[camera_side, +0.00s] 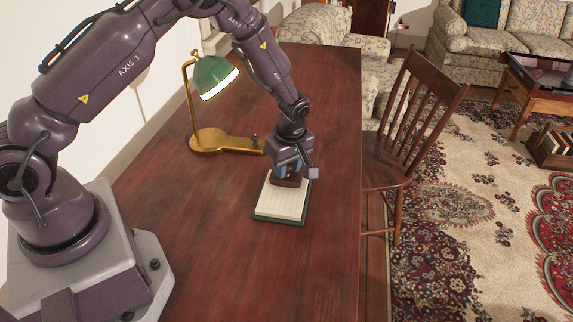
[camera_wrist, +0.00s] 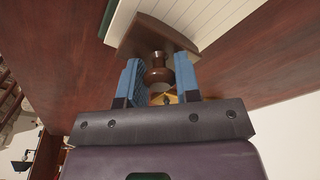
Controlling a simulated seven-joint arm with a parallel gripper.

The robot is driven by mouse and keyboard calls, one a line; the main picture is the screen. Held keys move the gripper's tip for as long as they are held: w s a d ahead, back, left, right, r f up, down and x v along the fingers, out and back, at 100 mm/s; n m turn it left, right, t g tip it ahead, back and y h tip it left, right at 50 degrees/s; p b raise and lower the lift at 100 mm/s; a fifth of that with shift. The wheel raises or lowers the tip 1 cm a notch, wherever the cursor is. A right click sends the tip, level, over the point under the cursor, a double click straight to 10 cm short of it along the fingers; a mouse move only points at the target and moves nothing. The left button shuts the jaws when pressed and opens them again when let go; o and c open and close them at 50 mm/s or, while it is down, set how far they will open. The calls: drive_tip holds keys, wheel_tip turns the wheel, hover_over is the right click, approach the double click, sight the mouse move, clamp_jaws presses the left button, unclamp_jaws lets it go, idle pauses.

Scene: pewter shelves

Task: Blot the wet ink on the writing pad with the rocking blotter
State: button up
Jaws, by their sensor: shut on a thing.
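The writing pad (camera_side: 282,203), cream with ruled lines and a green border, lies on the wooden desk. Its lined page also shows at the top of the wrist view (camera_wrist: 222,18). My gripper (camera_side: 288,172) is over the pad's far end. In the wrist view its blue fingers (camera_wrist: 159,78) are shut on the turned brown knob of the rocking blotter (camera_wrist: 158,32). The blotter's wooden body sits at the pad's edge in that view; in the side view the blotter (camera_side: 287,182) is low over the page. I cannot tell whether it touches the paper. No ink mark is visible.
A brass desk lamp with a green shade (camera_side: 214,76) stands on the desk left of the pad, its base (camera_side: 222,142) reaching toward my gripper. A wooden chair (camera_side: 412,120) stands at the desk's right edge. The near part of the desk (camera_side: 230,270) is clear.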

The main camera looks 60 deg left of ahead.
idle(0.4)
drive_tip(key=shift+r, duration=3.45)
drive_tip(key=shift+a, duration=0.1)
